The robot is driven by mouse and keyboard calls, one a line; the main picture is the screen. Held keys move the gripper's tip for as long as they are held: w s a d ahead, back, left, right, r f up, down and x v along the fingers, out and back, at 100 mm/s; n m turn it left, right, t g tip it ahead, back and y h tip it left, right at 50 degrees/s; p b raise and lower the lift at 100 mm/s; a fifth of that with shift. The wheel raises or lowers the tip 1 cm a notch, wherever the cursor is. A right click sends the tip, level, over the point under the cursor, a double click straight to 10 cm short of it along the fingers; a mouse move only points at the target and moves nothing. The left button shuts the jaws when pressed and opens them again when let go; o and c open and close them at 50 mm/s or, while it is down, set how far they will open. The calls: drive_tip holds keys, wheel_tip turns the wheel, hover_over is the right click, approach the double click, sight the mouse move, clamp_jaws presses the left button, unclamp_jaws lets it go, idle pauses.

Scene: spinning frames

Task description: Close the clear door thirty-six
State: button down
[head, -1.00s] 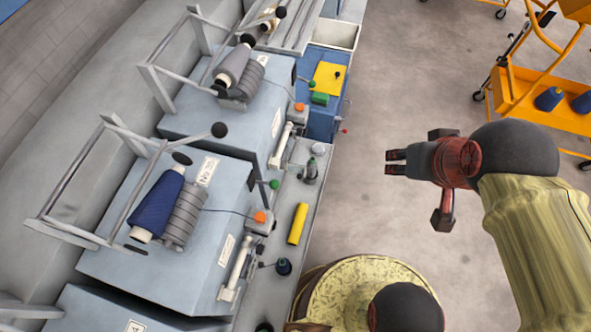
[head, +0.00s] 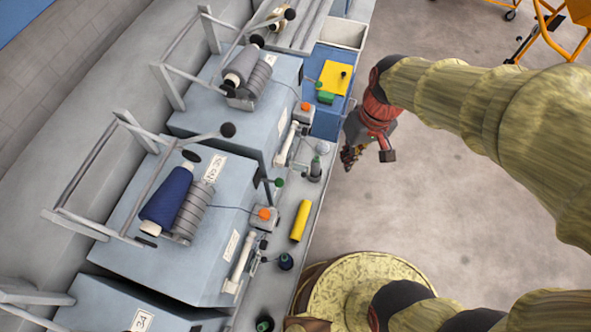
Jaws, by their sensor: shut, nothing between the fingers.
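The spinning unit with a "No 36"-like label (head: 213,168) stands left of centre in the head view. It is a pale blue box carrying a dark blue bobbin (head: 167,198) and a ribbed grey roll (head: 192,214). A grey bar frame (head: 100,139) stands up around its far side. I cannot make out a clear door on it for certain. My gripper (head: 346,161) hangs over the floor just right of the machine's front edge, pointing down and slightly left. Its fingers look shut and empty. It is up and right of this unit and apart from it.
A similar unit (head: 250,130) stands behind, and one labelled 34 (head: 140,318) in front. A yellow tube (head: 300,221) lies on the front ledge, near an orange-topped block (head: 264,214) and a small dark spool (head: 286,262). The concrete floor (head: 440,220) at right is open.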

drive_tip(key=w+a+f+n+g+y, duration=0.1)
drive_tip(key=w+a+f+n, duration=0.45)
drive_tip(key=n, duration=0.35)
drive_tip(key=w+a+f+n+y, duration=0.1)
drive_tip(key=w+a+f+n, duration=0.4)
drive_tip(key=n, duration=0.4)
drive_tip(key=s+a+r+b+x, duration=0.1)
drive_tip(key=b+x, duration=0.3)
drive_tip(key=x, duration=1.6)
drive_tip(key=shift+w+d, duration=0.4)
drive_tip(key=shift+d, duration=0.45)
drive_tip(key=shift+w+d, duration=0.4)
drive_tip(key=shift+d, duration=0.4)
